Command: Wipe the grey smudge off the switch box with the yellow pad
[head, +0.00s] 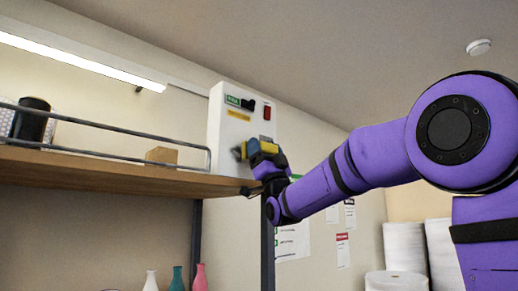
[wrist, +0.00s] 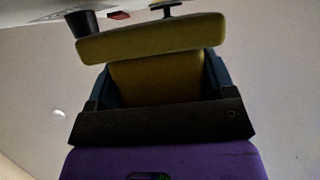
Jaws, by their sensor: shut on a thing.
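The white switch box (head: 222,118) is on the wall at the end of the shelf, upright, with a green label, black knob, red switch and yellow label. A grey smudge (head: 237,153) shows low on its face, just left of the pad; part of it may be hidden. My gripper (head: 268,158) is shut on the yellow pad (head: 262,147), close in front of the box's lower part. In the wrist view the pad (wrist: 150,38) lies across the fingertips, its block between the two dark fingers. I cannot tell whether the pad touches the box.
A wooden shelf (head: 110,170) with a metal rail (head: 100,151) ends just left of my gripper. A small carton (head: 161,156) and a dark cup (head: 31,118) stand on it. Vases (head: 177,280) are below. White rolls (head: 405,245) stand at lower right.

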